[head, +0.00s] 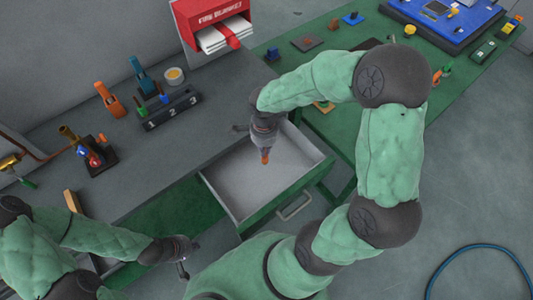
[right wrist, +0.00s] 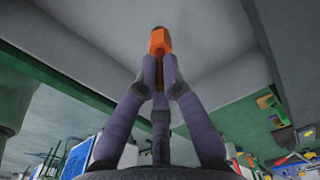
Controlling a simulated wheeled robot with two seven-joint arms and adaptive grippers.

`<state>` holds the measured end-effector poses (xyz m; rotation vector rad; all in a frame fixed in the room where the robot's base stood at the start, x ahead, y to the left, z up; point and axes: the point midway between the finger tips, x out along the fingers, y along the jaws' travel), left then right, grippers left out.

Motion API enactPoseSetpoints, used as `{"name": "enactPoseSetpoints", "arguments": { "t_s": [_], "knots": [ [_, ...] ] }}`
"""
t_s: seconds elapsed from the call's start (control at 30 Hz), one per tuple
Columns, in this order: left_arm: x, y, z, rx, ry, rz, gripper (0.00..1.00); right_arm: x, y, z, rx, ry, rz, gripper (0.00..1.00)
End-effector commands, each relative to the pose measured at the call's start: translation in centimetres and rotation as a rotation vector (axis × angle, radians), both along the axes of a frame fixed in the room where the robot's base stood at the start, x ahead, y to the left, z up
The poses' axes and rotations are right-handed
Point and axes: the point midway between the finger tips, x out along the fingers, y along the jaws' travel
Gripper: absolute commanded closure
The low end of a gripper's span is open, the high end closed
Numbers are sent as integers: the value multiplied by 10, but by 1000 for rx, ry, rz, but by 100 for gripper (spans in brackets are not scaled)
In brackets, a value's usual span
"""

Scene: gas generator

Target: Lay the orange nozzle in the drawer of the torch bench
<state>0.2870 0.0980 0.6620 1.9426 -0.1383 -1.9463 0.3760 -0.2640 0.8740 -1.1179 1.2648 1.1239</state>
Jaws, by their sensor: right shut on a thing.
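The orange nozzle (head: 265,157) is in the fingers of my right gripper (head: 264,147), which points down over the open drawer. In the right wrist view the nozzle (right wrist: 159,41) sticks out past the closed fingertips (right wrist: 160,67). The drawer (head: 236,196) is pulled out from the grey-topped torch bench (head: 165,155), and its pale floor looks empty. The nozzle appears above the drawer floor; the exact gap is hard to judge. My left gripper (head: 183,262) is low at the left, away from the drawer, and too small to read.
A rack (head: 171,110) marked 1, 2, 3 stands on the bench, with orange (head: 108,98) and teal (head: 138,75) torches behind. A red fire blanket box (head: 212,22) is at the back. A green table (head: 330,60) with several items is behind my right arm.

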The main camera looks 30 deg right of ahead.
Motion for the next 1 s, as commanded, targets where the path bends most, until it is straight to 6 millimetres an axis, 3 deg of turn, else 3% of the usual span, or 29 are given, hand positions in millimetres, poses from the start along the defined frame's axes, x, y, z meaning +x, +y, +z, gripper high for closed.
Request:
{"name": "enactPoseSetpoints", "arguments": {
  "t_s": [0.27, 0.5, 0.93, 1.0],
  "knots": [
    [0, 0, -5, 0, 0, 0, 100, 5, -11, -15, 0, 0, -1, 100],
    [0, 0, -19, 0, 0, 0, 100, 6, -12, -46, 0, 0, 1, 100],
    [0, 0, -23, 0, 0, 0, 100, 6, -12, -50, 0, -2, 0, 100],
    [0, 0, -22, 0, 0, 0, 100, 6, -12, -49, 0, -1, 1, 74]
  ]
}}
